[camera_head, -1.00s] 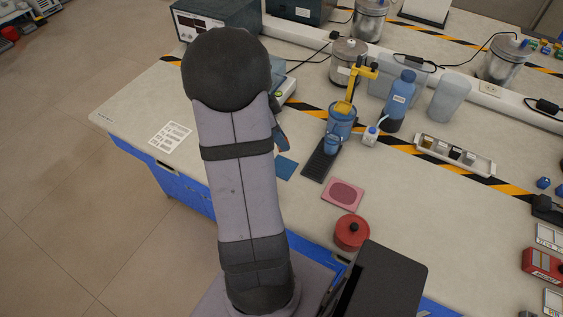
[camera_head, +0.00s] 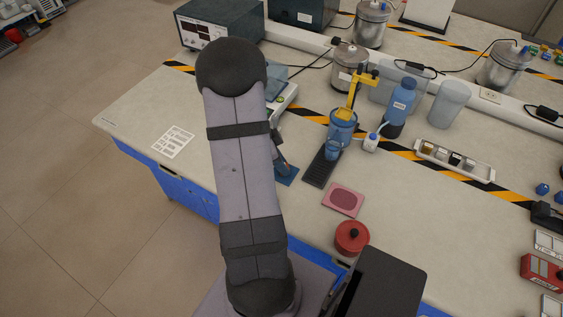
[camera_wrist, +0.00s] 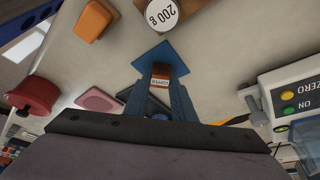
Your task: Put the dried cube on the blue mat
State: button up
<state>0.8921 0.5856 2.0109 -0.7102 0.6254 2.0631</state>
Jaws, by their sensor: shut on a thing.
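My gripper (camera_wrist: 160,72) is shut on a copper-coloured cube (camera_wrist: 160,80) with a white label, which sits between its two blue fingers in the wrist view. The blue mat (camera_wrist: 149,56) lies right behind the fingertips there. In the head view the blue mat (camera_head: 291,178) lies near the table's front edge, partly covered by my gripper (camera_head: 282,167). I cannot tell whether the cube touches the mat. In the head view the cube is hidden.
A black drip tray (camera_head: 319,172) with a blue vessel (camera_head: 342,128) stands right of the mat. A pink mat (camera_head: 343,199) and red pot (camera_head: 352,237) lie nearer. The wrist view shows a 200 g weight (camera_wrist: 161,14), an orange block (camera_wrist: 91,22) and a scale (camera_wrist: 295,98) close by.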

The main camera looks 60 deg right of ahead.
jog(key=shift+f+b, duration=0.15)
jog(key=shift+b, duration=0.15)
jog(key=o, duration=1)
jog(key=shift+w+r, duration=0.15)
jog(key=shift+r, duration=0.5)
jog(key=b+v, duration=0.1)
jog(key=v, duration=1)
jog(key=shift+a, duration=0.1)
